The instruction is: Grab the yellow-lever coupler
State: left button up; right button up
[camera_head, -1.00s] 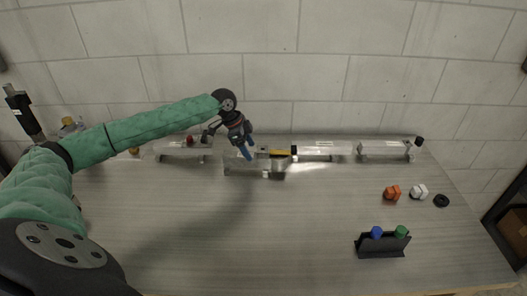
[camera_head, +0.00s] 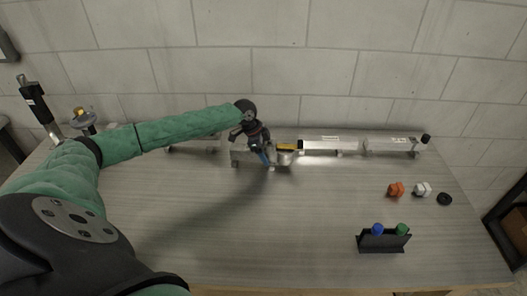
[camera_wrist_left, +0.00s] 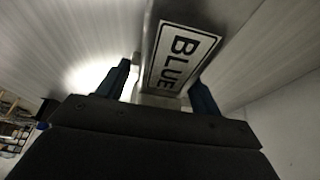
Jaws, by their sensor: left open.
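The yellow-lever coupler (camera_head: 286,148) is on the front of the aluminium trailer row along the back of the table; its yellow lever shows on top. My left gripper (camera_head: 265,158) is just left of the coupler, pointing down at the trailer row. It is open. In the left wrist view my fingers (camera_wrist_left: 160,76) stand either side of a metal trailer part with a white label (camera_wrist_left: 182,58) reading BLUE. I cannot tell whether they touch it. The coupler is not clearly seen in that view. My right gripper is not in view.
More silver trailer (camera_head: 335,144) runs right along the wall. An orange nut (camera_head: 395,189), a white nut (camera_head: 422,189) and a black ring (camera_head: 444,199) lie at right. A black holder (camera_head: 383,243) with blue and green caps stands at front right. Mid-table is clear.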

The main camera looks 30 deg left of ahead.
pick_arm(q)
jog(key=shift+d+f, duration=0.1)
jog(key=shift+f, duration=0.2)
jog(key=c, duration=1.3)
grip_shut()
jog(key=shift+w+r, duration=0.1)
jog(key=shift+r, duration=0.1)
